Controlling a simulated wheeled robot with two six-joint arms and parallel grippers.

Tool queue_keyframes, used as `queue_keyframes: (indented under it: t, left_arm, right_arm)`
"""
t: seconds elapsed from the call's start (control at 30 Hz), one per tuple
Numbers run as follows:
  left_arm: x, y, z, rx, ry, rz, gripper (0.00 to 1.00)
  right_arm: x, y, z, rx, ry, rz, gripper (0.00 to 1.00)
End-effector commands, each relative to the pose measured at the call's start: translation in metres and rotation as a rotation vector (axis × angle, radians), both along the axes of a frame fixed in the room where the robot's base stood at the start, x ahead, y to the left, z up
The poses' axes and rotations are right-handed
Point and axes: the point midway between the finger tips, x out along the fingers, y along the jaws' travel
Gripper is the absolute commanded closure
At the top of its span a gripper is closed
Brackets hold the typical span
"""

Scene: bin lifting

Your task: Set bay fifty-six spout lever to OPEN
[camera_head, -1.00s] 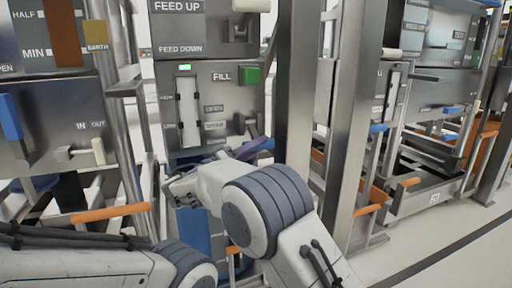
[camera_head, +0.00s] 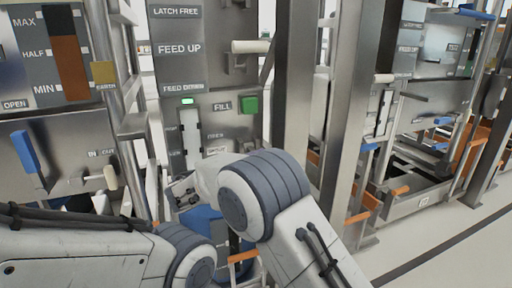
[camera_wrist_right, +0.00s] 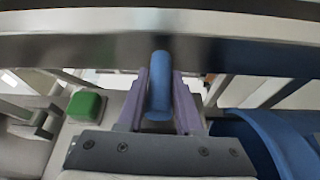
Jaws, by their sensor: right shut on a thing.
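In the right wrist view, a blue lever handle (camera_wrist_right: 160,88) stands between the purple fingers of my right gripper (camera_wrist_right: 160,75), which is shut on it. A metal bar crosses just beyond its tip. In the head view my own arm covers the right gripper and this handle. The grey control panel (camera_head: 238,128) in front of me has a green FILL button (camera_head: 250,105), which also shows in the right wrist view (camera_wrist_right: 85,106). My left gripper is out of view.
A neighbouring bay at left has another blue lever (camera_head: 26,152) by an OPEN label and a pale knob (camera_head: 110,177). Steel posts (camera_head: 350,130) stand at right of the panel. A blue object (camera_head: 203,222) sits below. Clear floor (camera_head: 430,240) lies at right.

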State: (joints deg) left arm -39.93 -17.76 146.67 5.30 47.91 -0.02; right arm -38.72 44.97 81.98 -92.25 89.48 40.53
Motion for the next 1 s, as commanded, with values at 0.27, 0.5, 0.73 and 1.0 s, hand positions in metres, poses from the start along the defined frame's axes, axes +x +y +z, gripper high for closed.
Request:
queue_keyframes:
  t: [0.27, 0.5, 0.73, 1.0]
  left_arm:
    - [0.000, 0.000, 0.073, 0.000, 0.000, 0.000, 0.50]
    - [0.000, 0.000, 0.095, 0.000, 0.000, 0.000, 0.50]
    - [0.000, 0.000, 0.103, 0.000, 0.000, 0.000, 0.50]
    - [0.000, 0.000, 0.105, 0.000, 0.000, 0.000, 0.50]
  right_arm:
    - [0.003, 0.005, 0.033, -0.073, 0.219, 0.007, 1.00]
    - [0.005, 0.006, 0.038, -0.110, 0.331, 0.008, 1.00]
    - [0.006, 0.007, 0.041, -0.108, 0.327, 0.009, 1.00]
    - [0.007, 0.006, 0.041, -0.106, 0.325, 0.009, 1.00]
